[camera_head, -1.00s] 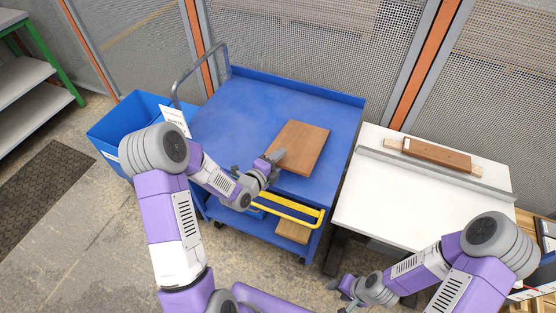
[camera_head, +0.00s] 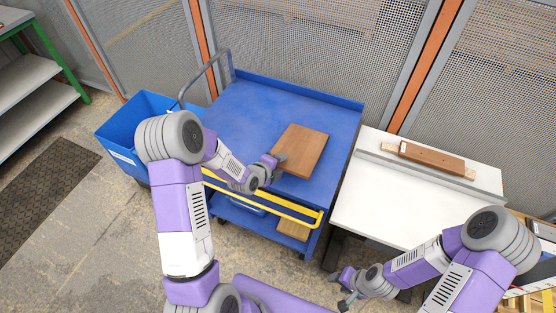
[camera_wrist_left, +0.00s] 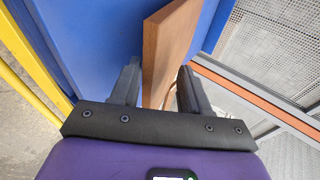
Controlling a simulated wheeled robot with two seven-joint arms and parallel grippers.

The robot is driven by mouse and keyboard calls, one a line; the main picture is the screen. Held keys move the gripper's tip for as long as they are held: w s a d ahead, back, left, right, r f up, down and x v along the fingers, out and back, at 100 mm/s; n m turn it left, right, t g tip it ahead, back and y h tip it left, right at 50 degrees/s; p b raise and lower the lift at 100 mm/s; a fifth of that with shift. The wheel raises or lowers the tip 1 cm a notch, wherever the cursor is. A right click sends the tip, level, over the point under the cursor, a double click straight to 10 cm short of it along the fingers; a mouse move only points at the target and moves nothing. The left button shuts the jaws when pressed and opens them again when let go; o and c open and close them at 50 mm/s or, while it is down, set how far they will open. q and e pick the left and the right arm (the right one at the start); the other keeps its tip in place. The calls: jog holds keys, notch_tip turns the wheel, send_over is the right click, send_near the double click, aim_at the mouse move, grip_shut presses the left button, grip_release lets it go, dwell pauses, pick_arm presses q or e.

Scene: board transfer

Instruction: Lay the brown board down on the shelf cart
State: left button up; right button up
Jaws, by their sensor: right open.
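The brown board (camera_head: 304,150) is over the blue top of the shelf cart (camera_head: 254,102), near its right front part. It looks about flat there, but I cannot tell whether all of its underside touches the top. My left gripper (camera_head: 277,160) is at the board's left edge. In the left wrist view the board (camera_wrist_left: 165,45) runs between the two fingers (camera_wrist_left: 160,88), and they are shut on it. My right gripper (camera_head: 344,288) is open and empty, low in front of the white table.
A white table (camera_head: 375,210) stands right of the cart, with a metal rail and another brown block (camera_head: 432,156) on it. A blue bin (camera_head: 120,135) is at the cart's left. A yellow handle bar (camera_head: 290,212) crosses the cart's front. The left of the cart top is free.

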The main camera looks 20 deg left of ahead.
pick_arm(q)
jog(key=shift+s+r+g+y+p, duration=0.1)
jog(key=shift+r+g+y+p, duration=0.1)
jog(key=shift+g+p, duration=0.95)
jog(key=shift+s+r+g+y+p, duration=0.15)
jog(key=shift+g+p, duration=0.5)
jog(key=shift+p, duration=0.85)
jog(key=shift+g+p, duration=0.4)
jog(key=shift+p, duration=0.15)
jog(key=shift+y, duration=0.25)
jog(key=shift+s+a+r, duration=0.2)
jog(key=shift+s+r, duration=0.1)
jog(key=shift+s, duration=0.45)
jog(key=shift+s+a+r, duration=0.2)
jog(key=shift+s+r, duration=0.05)
jog(key=shift+s, duration=0.5)
jog(key=o, duration=0.6)
jog(key=shift+c, duration=0.2)
